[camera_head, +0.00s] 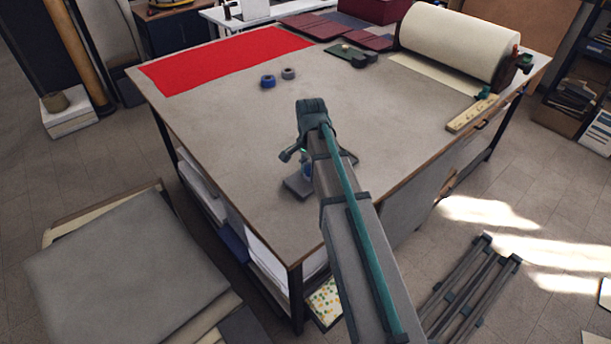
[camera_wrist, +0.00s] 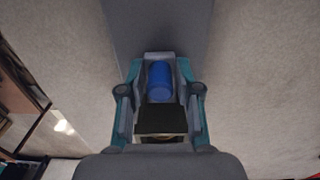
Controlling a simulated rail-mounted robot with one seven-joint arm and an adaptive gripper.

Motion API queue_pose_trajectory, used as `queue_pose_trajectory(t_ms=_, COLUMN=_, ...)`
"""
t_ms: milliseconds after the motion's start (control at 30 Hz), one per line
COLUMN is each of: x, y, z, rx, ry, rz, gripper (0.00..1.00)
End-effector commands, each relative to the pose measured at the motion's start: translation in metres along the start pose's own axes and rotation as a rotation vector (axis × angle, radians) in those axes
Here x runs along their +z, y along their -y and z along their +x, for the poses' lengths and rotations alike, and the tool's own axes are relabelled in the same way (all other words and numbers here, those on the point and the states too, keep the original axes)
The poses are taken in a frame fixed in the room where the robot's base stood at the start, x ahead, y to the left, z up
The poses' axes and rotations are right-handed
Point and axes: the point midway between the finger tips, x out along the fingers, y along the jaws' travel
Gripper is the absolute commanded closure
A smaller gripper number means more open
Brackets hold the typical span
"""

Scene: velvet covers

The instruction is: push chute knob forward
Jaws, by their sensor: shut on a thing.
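A blue cylinder (camera_wrist: 159,82), which looks like the chute knob, sits between the two finger pads of my gripper (camera_wrist: 160,70) in the wrist view. My gripper is shut on it. A flat grey plate (camera_wrist: 160,28) lies beyond the fingertips; I cannot tell how the knob joins it. In the head view the grey plate (camera_head: 297,187) lies on the near part of the large work table (camera_head: 230,130). My arm hides most of the gripper and knob there.
Two small rolls, one blue (camera_head: 267,81) and one grey (camera_head: 288,73), stand on the table. A red cloth (camera_head: 226,58) lies at the back left. A large cream roll (camera_head: 458,43) and a yellow ruler-like strip (camera_head: 471,113) are at the right. The table's left middle is clear.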

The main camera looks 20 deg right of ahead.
Motion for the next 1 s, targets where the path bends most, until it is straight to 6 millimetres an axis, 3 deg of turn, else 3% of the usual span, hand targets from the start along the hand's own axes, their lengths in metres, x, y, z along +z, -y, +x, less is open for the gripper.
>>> queue_pose_trajectory(t_ms=400, x=-0.019, y=0.0, z=0.0, rx=0.0, ry=-0.001, rz=0.001, gripper=0.86)
queue_pose_trajectory(t_ms=767, x=-0.022, y=0.0, z=0.0, rx=0.0, ry=-0.001, rz=0.0, gripper=0.86)
queue_pose_trajectory(t_ms=800, x=-0.022, y=0.0, z=0.0, rx=0.0, ry=-0.001, rz=0.0, gripper=0.64)
queue_pose_trajectory(t_ms=1000, x=-0.022, y=0.0, z=0.0, rx=0.0, ry=-0.001, rz=0.0, gripper=0.3)
